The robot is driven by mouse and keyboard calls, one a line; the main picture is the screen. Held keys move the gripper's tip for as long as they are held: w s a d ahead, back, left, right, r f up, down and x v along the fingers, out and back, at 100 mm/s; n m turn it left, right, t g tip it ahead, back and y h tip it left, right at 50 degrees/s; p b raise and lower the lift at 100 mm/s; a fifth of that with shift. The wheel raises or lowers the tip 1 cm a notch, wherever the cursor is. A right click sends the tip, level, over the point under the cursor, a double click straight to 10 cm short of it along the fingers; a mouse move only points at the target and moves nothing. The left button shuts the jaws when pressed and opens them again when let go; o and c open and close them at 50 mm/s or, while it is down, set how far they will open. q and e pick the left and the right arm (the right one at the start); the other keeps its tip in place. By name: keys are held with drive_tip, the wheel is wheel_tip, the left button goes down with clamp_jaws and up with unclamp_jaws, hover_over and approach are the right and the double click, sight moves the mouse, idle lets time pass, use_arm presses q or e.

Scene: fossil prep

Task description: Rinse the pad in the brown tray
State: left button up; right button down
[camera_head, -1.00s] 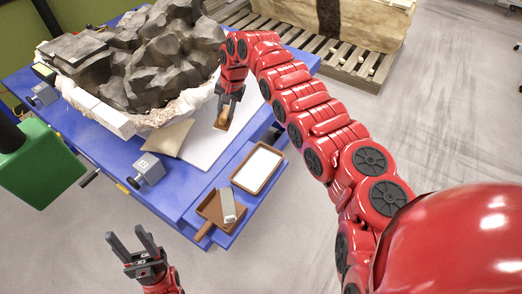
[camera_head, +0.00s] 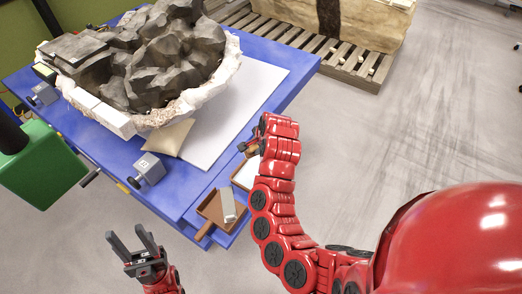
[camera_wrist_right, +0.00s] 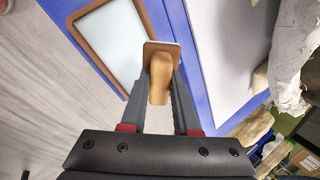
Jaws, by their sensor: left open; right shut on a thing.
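My right gripper (camera_wrist_right: 161,78) is shut on the brown handle of the pad (camera_wrist_right: 160,50). The pad has a flat brown plate with a thin pale edge. In the wrist view it hangs over the blue table beside the brown-rimmed tray (camera_wrist_right: 92,60), overlapping the tray's edge in the picture. I cannot tell its exact height. In the head view my right arm covers much of the tray, and its pale inside (camera_head: 244,174) shows beside the arm. My right gripper (camera_head: 249,147) is partly hidden there. My left gripper (camera_head: 127,234) is open and empty, in front of the table.
A brown pan (camera_head: 211,209) with a grey block (camera_head: 228,205) lies left of the tray. A large dark fossil rock (camera_head: 165,60) in a white jacket fills the back. A white sheet (camera_head: 245,95), a tan cushion (camera_head: 170,137) and a grey cube (camera_head: 149,167) are on the table.

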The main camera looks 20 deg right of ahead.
drive_tip(key=shift+m+t, duration=0.3)
drive_tip(key=shift+m, duration=0.2)
drive_tip(key=s+f+b, duration=0.1)
drive_tip(key=f, duration=0.1)
drive_tip(key=s+d+f+b, duration=0.1)
drive_tip(key=f, duration=0.2)
drive_tip(key=s+f+b, duration=0.1)
drive_tip(key=f, duration=0.2)
drive_tip(key=shift+d, duration=0.2)
drive_tip(key=shift+b+x, duration=0.85)
drive_tip(key=shift+b, duration=0.05)
drive_tip(key=shift+w, duration=0.1)
drive_tip(key=shift+r, duration=0.1)
drive_tip(key=shift+s+a, duration=0.35)
drive_tip(key=shift+a, duration=0.1)
